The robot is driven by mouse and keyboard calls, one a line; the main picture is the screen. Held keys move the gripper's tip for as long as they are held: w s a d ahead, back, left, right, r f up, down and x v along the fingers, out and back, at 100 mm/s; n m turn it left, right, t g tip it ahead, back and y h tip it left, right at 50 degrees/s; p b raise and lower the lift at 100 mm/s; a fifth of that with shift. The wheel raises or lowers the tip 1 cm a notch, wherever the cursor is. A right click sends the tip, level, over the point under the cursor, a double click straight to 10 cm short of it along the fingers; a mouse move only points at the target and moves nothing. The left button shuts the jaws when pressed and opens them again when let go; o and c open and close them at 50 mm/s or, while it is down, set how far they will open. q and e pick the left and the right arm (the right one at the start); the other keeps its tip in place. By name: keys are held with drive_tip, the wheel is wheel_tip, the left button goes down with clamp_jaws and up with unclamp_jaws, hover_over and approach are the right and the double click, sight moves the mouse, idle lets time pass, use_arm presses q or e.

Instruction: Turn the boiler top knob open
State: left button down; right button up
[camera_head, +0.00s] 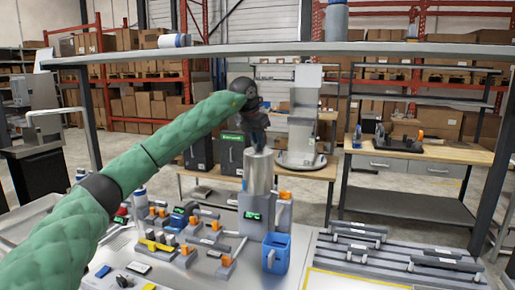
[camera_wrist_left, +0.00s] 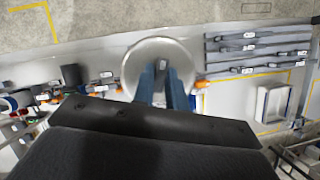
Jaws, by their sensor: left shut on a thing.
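The boiler is a silver cylinder (camera_head: 259,175) on a grey base with a green display, standing at the middle of the bench. My left gripper (camera_head: 259,147) reaches in from the left and points down onto the boiler's top. In the left wrist view the boiler's round lid (camera_wrist_left: 136,62) lies under the two bluish fingers (camera_wrist_left: 162,72). They are shut on the top knob at the lid's middle, and the knob is mostly hidden between them. My right gripper is not in view.
A shelf (camera_head: 400,48) runs above. Black dispensers (camera_head: 232,155) and a silver machine stand behind.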

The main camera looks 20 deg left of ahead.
use_arm(q)
drive_tip(key=shift+r+n+y+b, duration=0.1)
drive_tip(key=shift+n+y+b, duration=0.3)
drive_tip(key=shift+n+b, duration=0.55)
drive_tip(key=shift+n+y, duration=0.4)
drive_tip(key=shift+n, duration=0.65)
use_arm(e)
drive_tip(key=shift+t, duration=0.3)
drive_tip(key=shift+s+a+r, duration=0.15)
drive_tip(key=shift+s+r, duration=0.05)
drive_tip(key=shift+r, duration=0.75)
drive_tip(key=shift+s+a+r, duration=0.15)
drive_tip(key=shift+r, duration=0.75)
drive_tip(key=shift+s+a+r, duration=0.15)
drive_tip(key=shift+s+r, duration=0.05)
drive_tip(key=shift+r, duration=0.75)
use_arm(q)
drive_tip(key=c, duration=1.4)
unclamp_jaws()
drive_tip(key=shift+d, duration=0.1)
drive_tip(key=shift+c, duration=0.2)
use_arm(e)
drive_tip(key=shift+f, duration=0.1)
